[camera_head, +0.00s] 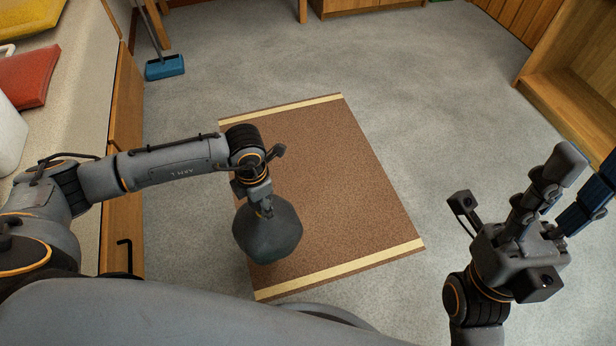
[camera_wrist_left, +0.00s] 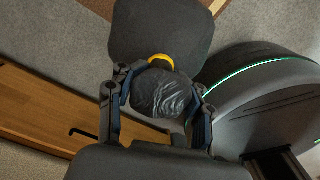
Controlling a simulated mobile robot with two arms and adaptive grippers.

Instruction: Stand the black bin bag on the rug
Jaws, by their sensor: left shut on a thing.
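The black bin bag (camera_head: 268,235) is over the left part of the brown rug (camera_head: 335,185), near its front. My left gripper (camera_head: 265,208) is above the bag and shut on its gathered neck. In the left wrist view the bag (camera_wrist_left: 160,30) shows a yellow tie (camera_wrist_left: 160,62), and its crumpled top sits between the fingers of the left gripper (camera_wrist_left: 160,98). The bag hides its own underside, so I cannot tell whether it touches the rug. My right gripper (camera_head: 588,170) is open and empty at the right, off the rug.
A counter (camera_head: 85,60) with a red item (camera_head: 28,75) and a wooden front runs along the left. A wooden shelf unit (camera_head: 575,85) is at the right. Most of the rug is clear.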

